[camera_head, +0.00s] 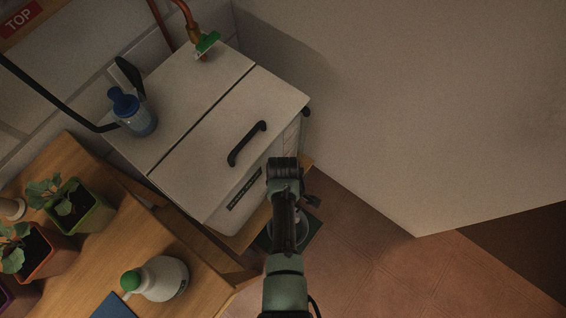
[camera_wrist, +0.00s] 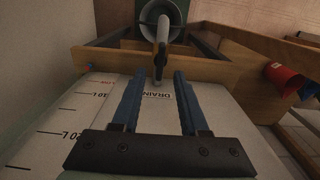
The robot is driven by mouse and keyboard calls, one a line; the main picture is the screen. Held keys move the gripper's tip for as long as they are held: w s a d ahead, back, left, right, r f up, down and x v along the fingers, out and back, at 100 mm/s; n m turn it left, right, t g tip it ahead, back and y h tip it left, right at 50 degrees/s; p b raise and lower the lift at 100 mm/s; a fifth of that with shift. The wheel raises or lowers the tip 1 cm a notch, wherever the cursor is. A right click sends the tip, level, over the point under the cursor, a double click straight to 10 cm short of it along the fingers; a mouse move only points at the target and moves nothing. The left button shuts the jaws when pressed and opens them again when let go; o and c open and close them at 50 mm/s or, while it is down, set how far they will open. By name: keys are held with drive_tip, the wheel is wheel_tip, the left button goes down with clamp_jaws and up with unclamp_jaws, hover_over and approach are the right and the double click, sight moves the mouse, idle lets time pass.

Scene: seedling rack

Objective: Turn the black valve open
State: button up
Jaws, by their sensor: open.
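In the wrist view a small tap (camera_wrist: 162,48), dark with a pale grey body, sticks out from the tank front just beyond my fingertips. It lies under the DRAIN label. I cannot clearly make out its handle or its turn. My gripper (camera_wrist: 158,76) is open and empty, its two blue fingers pointing toward the tap, apparently short of it. The white tank (camera_head: 215,115) there has a black lid handle (camera_head: 247,143). A black lever (camera_head: 129,73) also stands at its back left corner.
A blue-capped canister (camera_head: 130,110) and a green-handled pipe valve (camera_head: 207,43) are at the tank's back. Potted seedlings (camera_head: 80,208) and a white bottle (camera_head: 160,279) stand on the wooden bench at left. A wall panel (camera_head: 420,110) bounds the right. A red cup (camera_wrist: 285,78) is at right.

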wheel_tip(320, 180, up, 8)
drive_tip(key=p, duration=0.1)
drive_tip(key=shift+r+p, duration=0.25)
drive_tip(key=shift+p, duration=0.05)
idle(0.4)
